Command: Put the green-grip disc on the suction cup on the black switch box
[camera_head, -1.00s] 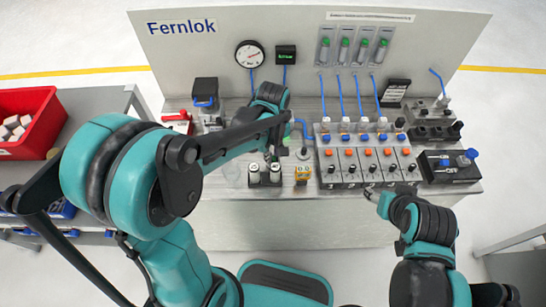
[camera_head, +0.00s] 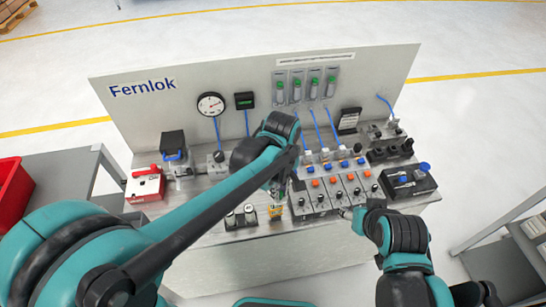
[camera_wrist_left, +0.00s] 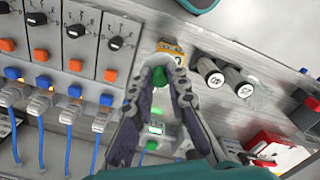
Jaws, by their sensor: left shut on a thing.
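My left gripper (camera_head: 279,188) is above the front of the bench, just behind a small yellow block (camera_head: 275,211). In the left wrist view its fingers (camera_wrist_left: 160,76) are shut on a green grip (camera_wrist_left: 159,77); the disc under it is mostly hidden.
The valve block (camera_head: 335,192) with orange buttons stands right of my left gripper. Blue tubes rise behind.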

